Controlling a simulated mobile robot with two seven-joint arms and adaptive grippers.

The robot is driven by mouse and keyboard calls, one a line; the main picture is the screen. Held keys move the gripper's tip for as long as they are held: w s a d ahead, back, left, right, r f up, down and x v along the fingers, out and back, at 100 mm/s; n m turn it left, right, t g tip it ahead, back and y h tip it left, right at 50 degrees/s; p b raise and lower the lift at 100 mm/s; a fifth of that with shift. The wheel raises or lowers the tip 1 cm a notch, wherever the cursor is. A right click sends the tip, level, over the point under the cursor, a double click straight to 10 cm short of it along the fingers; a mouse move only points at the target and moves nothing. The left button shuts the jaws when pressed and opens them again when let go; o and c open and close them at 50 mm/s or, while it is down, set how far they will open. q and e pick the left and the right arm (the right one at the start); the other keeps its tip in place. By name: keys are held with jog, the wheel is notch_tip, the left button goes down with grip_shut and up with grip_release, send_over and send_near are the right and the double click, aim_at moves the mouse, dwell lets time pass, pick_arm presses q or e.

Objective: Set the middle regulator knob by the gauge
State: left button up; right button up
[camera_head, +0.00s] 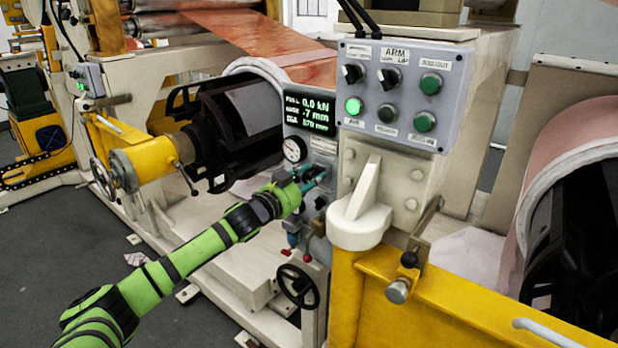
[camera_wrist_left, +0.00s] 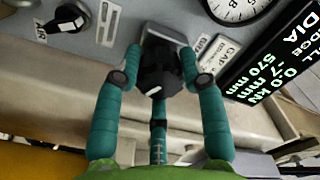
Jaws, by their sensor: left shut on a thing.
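A grey panel carries a small white round gauge (camera_head: 294,149) under a black display. In the left wrist view the gauge (camera_wrist_left: 234,8) is cut off by the top edge. My left gripper (camera_head: 314,178) is at the panel just below the gauge. In the left wrist view, its teal fingers (camera_wrist_left: 162,76) are closed on both sides of a black regulator knob (camera_wrist_left: 160,68) with a white mark. In the head view the fingers hide most of this knob. Another black knob (camera_wrist_left: 70,17) sits to its left in the wrist view. My right gripper is not in view.
The display (camera_head: 308,112) reads 0.0 kN, -7 mm and 570 mm. A button box (camera_head: 400,95) stands above right. A white lever (camera_head: 362,210) is right of my gripper. A black handwheel (camera_head: 297,286) and small valves (camera_head: 293,240) sit below the panel.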

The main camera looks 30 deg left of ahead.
pick_arm(q)
jog(key=m, duration=0.4)
jog(key=shift+f+m, duration=0.15)
jog(key=shift+m, duration=0.15)
jog(key=m+p, duration=0.1)
jog(key=m, duration=0.2)
jog(key=shift+m, duration=0.4)
jog(key=m, duration=0.3)
jog(key=shift+a+r+m+p, duration=0.1)
jog(key=shift+m+p, duration=0.05)
jog(key=shift+m, duration=0.9)
jog(key=shift+r+m+p, duration=0.1)
jog(key=shift+m+p, duration=0.05)
jog(key=shift+m, duration=0.9)
jog(key=o, duration=1.1)
jog(key=shift+o, duration=0.2)
